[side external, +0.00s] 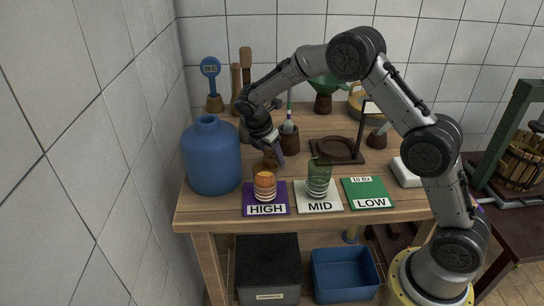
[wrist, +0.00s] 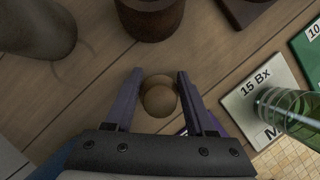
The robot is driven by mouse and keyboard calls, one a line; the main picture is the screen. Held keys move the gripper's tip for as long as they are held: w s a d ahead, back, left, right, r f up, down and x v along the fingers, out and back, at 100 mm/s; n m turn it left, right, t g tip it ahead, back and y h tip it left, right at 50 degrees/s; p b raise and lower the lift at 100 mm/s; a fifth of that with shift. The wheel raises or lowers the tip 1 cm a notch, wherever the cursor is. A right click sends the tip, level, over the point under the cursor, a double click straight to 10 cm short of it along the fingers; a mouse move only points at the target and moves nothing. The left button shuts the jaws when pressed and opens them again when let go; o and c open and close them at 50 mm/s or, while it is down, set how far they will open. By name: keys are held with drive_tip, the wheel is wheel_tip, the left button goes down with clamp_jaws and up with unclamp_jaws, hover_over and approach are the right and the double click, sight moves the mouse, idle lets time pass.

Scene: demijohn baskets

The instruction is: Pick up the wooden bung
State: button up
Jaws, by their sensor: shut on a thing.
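The wooden bung (wrist: 158,98) is a round brown piece between the two fingers of my gripper (wrist: 159,82) in the wrist view. My gripper is shut on it, one finger on each side. In the side view my gripper (side external: 274,158) points down over the table, behind the orange glass and right of the blue demijohn. The bung is small and partly hidden there, so I cannot tell whether it touches the table.
The blue demijohn (side external: 212,158) stands at left. An orange glass (side external: 264,184) is on the purple HIGH card (side external: 277,203), a green glass (side external: 319,178) on the white MID card (side external: 331,203). The green LOW card (side external: 367,193) is bare. A brown cup (side external: 289,140) with tools stands behind.

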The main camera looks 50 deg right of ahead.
drive_tip(key=shift+r, duration=0.75)
drive_tip(key=s+r, duration=0.3)
drive_tip(key=s, duration=0.1)
drive_tip(key=s+a+r, duration=0.1)
drive_tip(key=s+r, duration=0.3)
drive_tip(key=s, duration=0.1)
drive_tip(key=s+a+r, duration=0.1)
drive_tip(key=s+r, duration=0.3)
drive_tip(key=s, duration=0.1)
drive_tip(key=shift+r, duration=0.2)
drive_tip(key=shift+w, duration=0.1)
